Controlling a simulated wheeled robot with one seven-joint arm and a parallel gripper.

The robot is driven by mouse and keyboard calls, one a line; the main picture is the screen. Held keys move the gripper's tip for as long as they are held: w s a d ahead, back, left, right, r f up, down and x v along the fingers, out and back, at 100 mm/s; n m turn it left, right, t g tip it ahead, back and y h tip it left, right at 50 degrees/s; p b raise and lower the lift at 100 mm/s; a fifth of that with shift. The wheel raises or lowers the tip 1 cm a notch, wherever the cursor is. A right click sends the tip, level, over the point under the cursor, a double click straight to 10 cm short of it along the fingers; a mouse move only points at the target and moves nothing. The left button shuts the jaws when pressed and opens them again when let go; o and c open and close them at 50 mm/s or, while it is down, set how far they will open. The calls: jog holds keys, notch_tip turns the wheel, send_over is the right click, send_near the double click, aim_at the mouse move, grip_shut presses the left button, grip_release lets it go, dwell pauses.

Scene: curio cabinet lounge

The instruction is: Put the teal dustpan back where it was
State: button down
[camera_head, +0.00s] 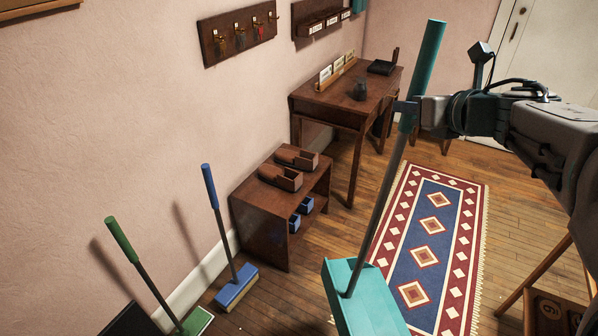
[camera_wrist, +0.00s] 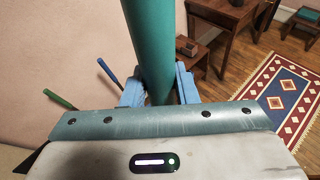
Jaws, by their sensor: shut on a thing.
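The teal dustpan (camera_head: 366,298) has a long dark pole with a teal grip at the top. It hangs nearly upright, tilted a little, in the right half of the head view, with its pan at the bottom edge. My gripper (camera_head: 406,112) is shut around the lower part of the teal grip. In the wrist view the teal grip (camera_wrist: 151,45) stands between the blue fingers of my gripper (camera_wrist: 158,88). The pan is out of the wrist view. Whether the pan touches the floor cannot be told.
A blue broom (camera_head: 235,287) and a green-handled tool (camera_head: 122,240) stand near the left wall. A low brown shelf (camera_head: 263,215) with wooden boxes and a desk (camera_head: 335,103) line the wall. A patterned rug (camera_head: 432,230) covers the floor at right. Bare floor lies between broom and dustpan.

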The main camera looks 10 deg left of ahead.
jog(key=s+a+f+n+g+y+b, duration=0.2)
jog(key=a+f+n+g+b, duration=0.3)
jog(key=f+b, duration=0.7)
jog(key=s+a+f+n+g+y+b, duration=0.1)
jog(key=s+a+f+n+y+b, duration=0.15)
jog(key=a+f+b, duration=0.95)
jog(key=s+a+f+n+g+y+b, duration=0.25)
jog(key=f+b, duration=0.45)
jog(key=f, duration=1)
jog(key=a+f+b, duration=0.6)
jog(key=a+f, duration=0.4)
jog(key=a, duration=0.1)
jog(key=shift+a+f+n, duration=0.2)
jog(key=shift+f+n, duration=0.15)
jog(key=shift+n, duration=0.05)
jog(key=shift+w, duration=0.1)
jog(key=c, duration=1.1)
grip_release()
jog(key=shift+c, duration=0.2)
